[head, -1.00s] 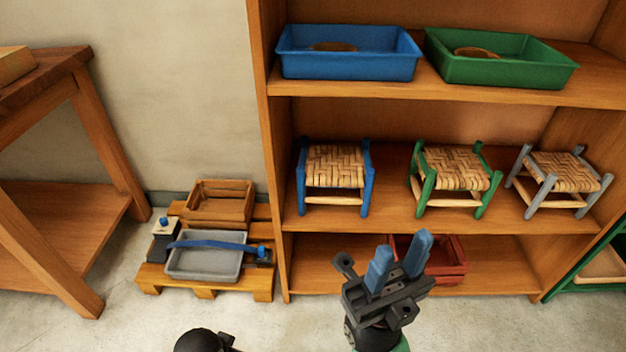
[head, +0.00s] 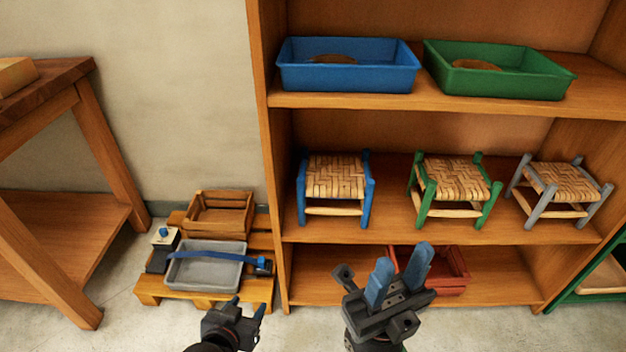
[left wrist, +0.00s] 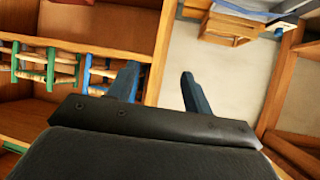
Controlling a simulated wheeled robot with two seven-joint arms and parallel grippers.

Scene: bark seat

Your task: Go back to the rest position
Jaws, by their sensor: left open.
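My left gripper (head: 248,306) shows at the bottom of the head view, over the floor in front of the pallet. In the left wrist view (left wrist: 158,75) its two blue fingers are apart with nothing between them. My right gripper (head: 403,256) is in front of the shelf's lowest level. Its blue fingers are apart and hold nothing, and it partly hides a red tray (head: 450,270).
The wooden shelf (head: 420,240) carries a blue tray (head: 345,78), a green tray (head: 500,84) and three woven stools (head: 335,178). A pallet (head: 150,290) with a grey tray (head: 205,272) and a wooden crate (head: 218,214) stands left. A wooden table (head: 115,160) is far left.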

